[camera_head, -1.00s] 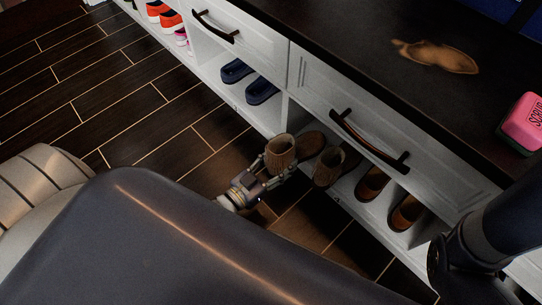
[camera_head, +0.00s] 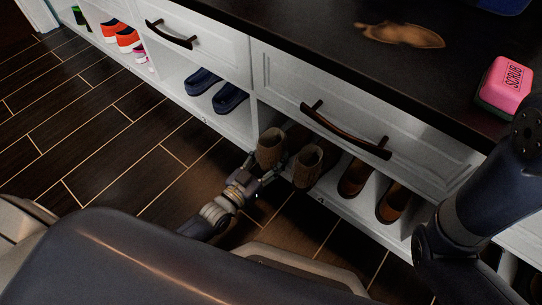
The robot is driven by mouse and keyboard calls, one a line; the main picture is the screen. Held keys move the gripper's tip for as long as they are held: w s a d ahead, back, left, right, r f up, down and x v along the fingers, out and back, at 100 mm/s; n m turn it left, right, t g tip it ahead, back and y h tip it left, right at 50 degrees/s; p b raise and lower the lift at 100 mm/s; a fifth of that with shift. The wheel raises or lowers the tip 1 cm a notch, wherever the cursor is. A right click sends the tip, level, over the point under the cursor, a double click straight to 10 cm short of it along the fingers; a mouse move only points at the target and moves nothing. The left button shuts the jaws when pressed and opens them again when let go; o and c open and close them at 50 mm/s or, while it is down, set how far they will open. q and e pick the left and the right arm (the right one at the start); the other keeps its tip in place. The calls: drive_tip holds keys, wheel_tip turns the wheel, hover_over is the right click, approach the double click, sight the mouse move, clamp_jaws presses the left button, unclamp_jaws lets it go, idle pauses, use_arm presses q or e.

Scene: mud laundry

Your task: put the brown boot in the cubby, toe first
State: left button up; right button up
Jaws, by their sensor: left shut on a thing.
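The brown boot (camera_head: 271,149) stands upright at the opening of the cubby (camera_head: 336,204) below the drawer. Its shaft faces me; its toe points into the dark cubby and is mostly hidden. My left gripper (camera_head: 264,168) is shut on the boot, its fingers on either side of the lower shaft. The matching brown boot (camera_head: 307,166) stands in the cubby just to the right, close to the held one. My right gripper is not in view; only my right arm shows at the right edge.
Brown slip-on shoes (camera_head: 356,177) fill the cubby's right side. Navy shoes (camera_head: 230,97) sit in the cubby to the left, past a white divider. A drawer handle (camera_head: 345,132) juts out above.

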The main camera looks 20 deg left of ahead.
use_arm(q)
drive_tip(key=o, duration=1.4)
drive_tip(key=shift+o, duration=0.2)
drive_tip(key=shift+f, duration=0.1)
drive_tip(key=shift+s+a, duration=0.15)
drive_tip(key=shift+s, duration=0.4)
drive_tip(key=v, duration=1)
drive_tip(key=shift+s+a, duration=0.25)
drive_tip(key=shift+s, duration=0.1)
